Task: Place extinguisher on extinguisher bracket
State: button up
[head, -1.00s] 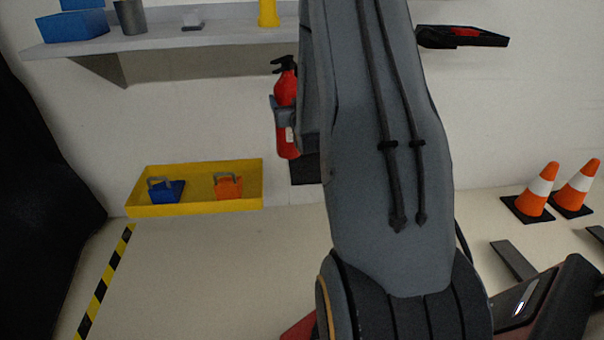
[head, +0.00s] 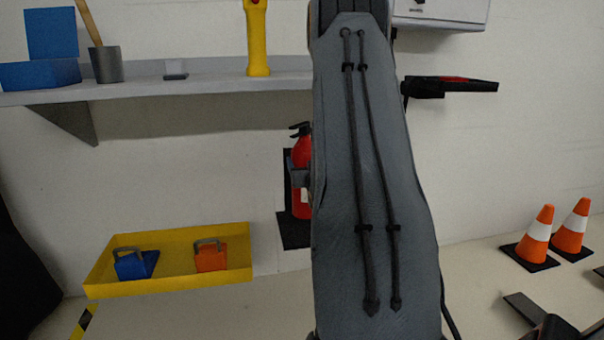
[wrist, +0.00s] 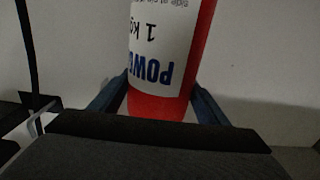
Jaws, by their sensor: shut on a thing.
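The red extinguisher (head: 302,152) with a black handle is upright in the head view, partly hidden by my arm. In the wrist view its red body and white label (wrist: 165,40) fill the space between my fingers. My gripper (wrist: 158,92) is shut on the extinguisher's body; a grey part of the gripper (head: 300,179) shows across it in the head view. A black bracket plate (head: 292,232) on the wall shows behind and below the extinguisher. Whether the extinguisher touches the bracket I cannot tell.
A wall shelf (head: 190,90) holds a blue bin, a grey cup and a yellow object. A yellow tray (head: 190,282) with blue and orange blocks lies lower left. Two traffic cones (head: 538,238) stand at right. A black holder (head: 450,88) juts from the wall.

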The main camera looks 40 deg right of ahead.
notch_tip(320, 180, down, 7)
jog(key=b, duration=0.2)
jog(key=shift+r, duration=0.2)
jog(key=shift+f+b, duration=0.15)
jog(key=shift+b, duration=0.15)
jog(key=o, duration=2.1)
jog(key=shift+f, duration=0.15)
jog(key=p+v, duration=0.3)
jog(key=v, duration=0.9)
jog(key=shift+s, duration=0.1)
